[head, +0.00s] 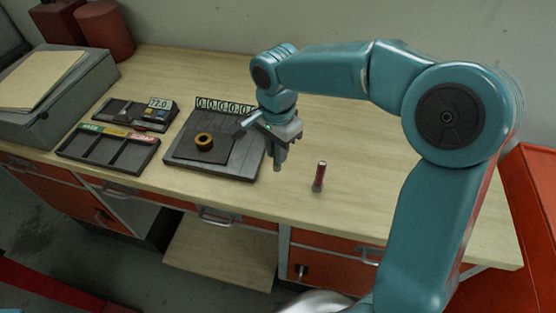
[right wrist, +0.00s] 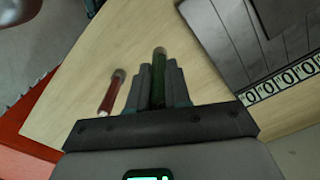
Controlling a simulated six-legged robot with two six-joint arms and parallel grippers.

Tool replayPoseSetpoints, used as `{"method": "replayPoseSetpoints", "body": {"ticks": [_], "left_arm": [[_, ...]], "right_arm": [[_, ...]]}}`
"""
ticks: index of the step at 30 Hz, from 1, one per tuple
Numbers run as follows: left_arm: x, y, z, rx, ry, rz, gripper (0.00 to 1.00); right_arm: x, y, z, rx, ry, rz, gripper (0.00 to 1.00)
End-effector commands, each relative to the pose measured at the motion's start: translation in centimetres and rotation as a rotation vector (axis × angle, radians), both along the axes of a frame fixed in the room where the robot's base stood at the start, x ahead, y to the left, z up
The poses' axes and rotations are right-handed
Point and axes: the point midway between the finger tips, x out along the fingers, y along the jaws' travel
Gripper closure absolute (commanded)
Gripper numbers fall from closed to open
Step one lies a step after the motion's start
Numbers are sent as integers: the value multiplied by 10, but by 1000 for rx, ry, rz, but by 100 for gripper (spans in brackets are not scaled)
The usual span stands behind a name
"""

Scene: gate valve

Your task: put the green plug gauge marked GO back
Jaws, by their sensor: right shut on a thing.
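My right gripper (head: 277,160) points down over the table, right of the grey plate. In the right wrist view its fingers (right wrist: 158,88) are shut on the green plug gauge (right wrist: 158,66), whose grey tip sticks out past them. The green gauge cannot be made out in the head view, and its marking is not readable. My left gripper is out of view.
The dark grey plate (head: 240,166) carries a brass ring (head: 204,141) and has a row of number tags (head: 225,105) behind it. A digital gauge device (head: 157,112) lies behind the rack. A grey case (head: 62,90) stands far left. The tabletop's right side is mostly clear.

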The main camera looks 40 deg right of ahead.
Motion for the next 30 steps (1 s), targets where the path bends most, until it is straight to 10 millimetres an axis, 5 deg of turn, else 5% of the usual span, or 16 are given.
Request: {"method": "replayPoseSetpoints", "body": {"ticks": [8, 21, 22, 24, 30], "left_arm": [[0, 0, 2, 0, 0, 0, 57], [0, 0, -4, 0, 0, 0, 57], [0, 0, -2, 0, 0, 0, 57], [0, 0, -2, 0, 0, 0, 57], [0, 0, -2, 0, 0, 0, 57]], "right_arm": [[-2, -1, -40, 1, 2, 0, 100], [-2, -1, -48, 0, -1, 0, 100], [-2, -1, -46, 0, -1, 0, 72], [-2, -1, -46, 0, -1, 0, 57], [-2, -1, -46, 0, 0, 0, 57]]}}
